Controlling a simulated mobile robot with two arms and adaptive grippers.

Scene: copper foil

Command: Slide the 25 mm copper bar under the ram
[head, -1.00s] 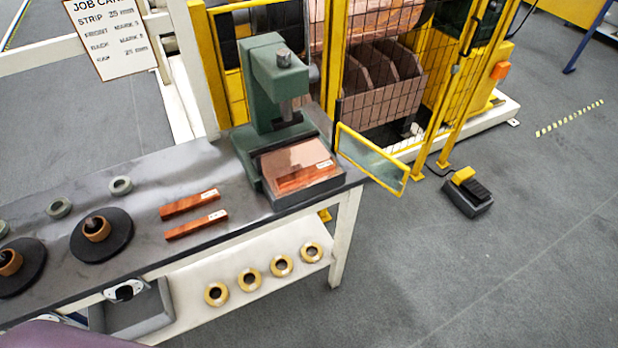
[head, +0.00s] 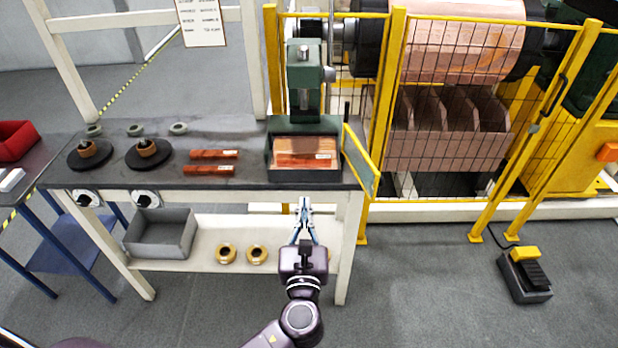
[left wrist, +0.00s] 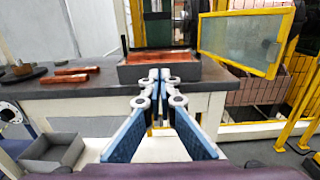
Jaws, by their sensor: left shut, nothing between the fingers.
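The green press (head: 304,68) stands at the right end of the bench, its ram (head: 305,98) above a dark tray (head: 305,177). A copper bar (head: 300,160) with a white label lies on a copper plate in the tray. Two more labelled bars, a far one (head: 208,154) and a near one (head: 205,170), lie on the bench to the left. The labels are too small to read. My left gripper (head: 303,207) is shut and empty in front of the bench edge, short of the tray. In the left wrist view its tips point at the tray front (left wrist: 190,73). My right gripper is out of view.
A yellow-framed clear guard (head: 361,161) stands open at the tray's right. A yellow mesh fence (head: 460,100) is behind it. Below the bench, a shelf (head: 205,258) holds a grey bin (head: 160,235) and brass rings (head: 227,253). Black discs (head: 150,155) sit farther left.

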